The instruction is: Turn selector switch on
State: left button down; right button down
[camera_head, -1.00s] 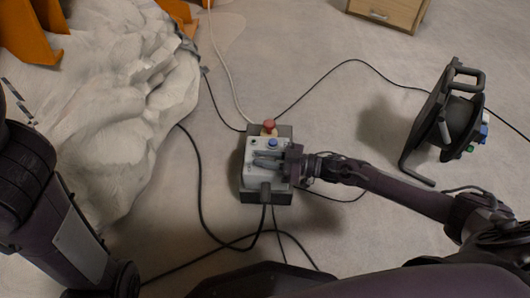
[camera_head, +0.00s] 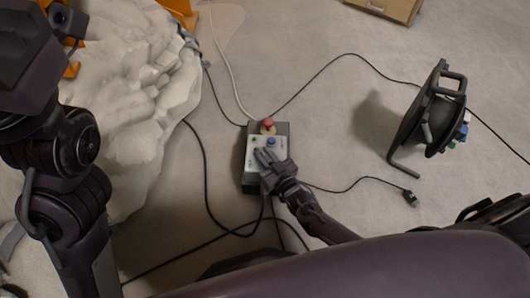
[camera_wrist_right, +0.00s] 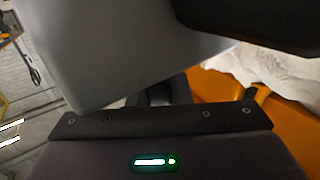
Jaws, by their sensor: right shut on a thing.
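The control box (camera_head: 252,182) stands on the floor near the middle of the head view. It has a pale top panel (camera_head: 254,143), a red mushroom button (camera_head: 268,123) on a yellow base, and a blue button (camera_head: 271,141). My right gripper (camera_head: 264,156) reaches in from the lower right, with its fingers low over the front of the panel. It is shut on the selector switch, which the fingers hide, so its angle cannot be read. The right wrist view is mostly filled by close grey and black surfaces. My left arm stands at the left; its gripper is out of view.
A pale rock-like sandbed (camera_head: 135,110) fills the left, with orange parts behind it. A black cable reel (camera_head: 432,115) stands at the right. Black cables and a plug (camera_head: 410,198) lie on the floor around the box. A wooden cabinet (camera_head: 388,8) is at the top right.

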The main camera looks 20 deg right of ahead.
jog(key=shift+m+h, duration=0.6)
jog(key=shift+h, duration=0.3)
jog(key=c, duration=1.3)
grip_release()
